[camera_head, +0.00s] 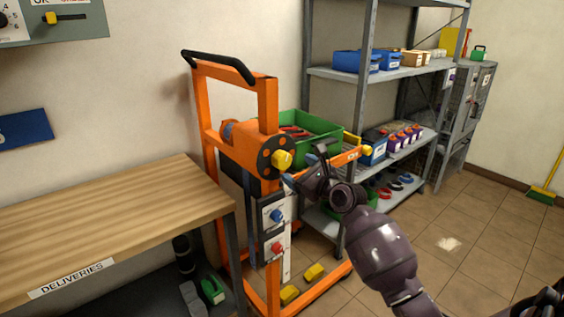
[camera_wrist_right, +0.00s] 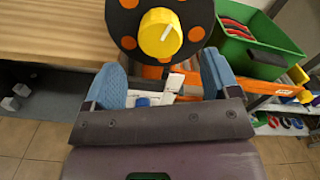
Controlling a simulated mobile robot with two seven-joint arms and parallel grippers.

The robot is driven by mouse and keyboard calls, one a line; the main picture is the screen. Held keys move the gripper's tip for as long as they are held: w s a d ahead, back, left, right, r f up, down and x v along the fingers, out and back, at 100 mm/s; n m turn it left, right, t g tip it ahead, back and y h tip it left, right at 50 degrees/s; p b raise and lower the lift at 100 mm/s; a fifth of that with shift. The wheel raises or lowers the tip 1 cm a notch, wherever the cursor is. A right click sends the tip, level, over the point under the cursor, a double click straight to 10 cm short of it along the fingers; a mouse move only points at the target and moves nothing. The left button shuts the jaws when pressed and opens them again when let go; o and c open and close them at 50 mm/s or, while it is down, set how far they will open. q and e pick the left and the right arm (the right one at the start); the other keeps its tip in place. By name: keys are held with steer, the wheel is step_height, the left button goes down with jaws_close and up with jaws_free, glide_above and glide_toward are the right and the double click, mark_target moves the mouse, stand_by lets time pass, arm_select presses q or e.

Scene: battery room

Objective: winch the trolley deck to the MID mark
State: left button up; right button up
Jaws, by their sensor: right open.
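The orange trolley (camera_head: 268,95) stands beside the wooden bench. Its winch wheel (camera_head: 264,150) is a black disc with orange spots and a yellow knob (camera_head: 281,159). The trolley deck (camera_head: 342,159) is orange and carries a green crate (camera_head: 322,131). A white panel (camera_head: 267,232) is on the front post; no MID mark is readable. My left gripper is out of view.
The wooden bench (camera_head: 120,220), labelled DELIVERIES, stands close on the left. A grey shelf unit (camera_head: 340,75) with blue bins and other items is behind the trolley.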

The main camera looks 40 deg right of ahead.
mark_target(286, 163)
steer(key=w, duration=0.4)
steer(key=w+b, duration=0.1)
steer(key=w, duration=0.1)
steer(key=shift+w+a+f, duration=0.1)
steer(key=shift+w+a, duration=0.15)
steer(key=shift+w, duration=0.55)
steer(key=c, duration=0.9)
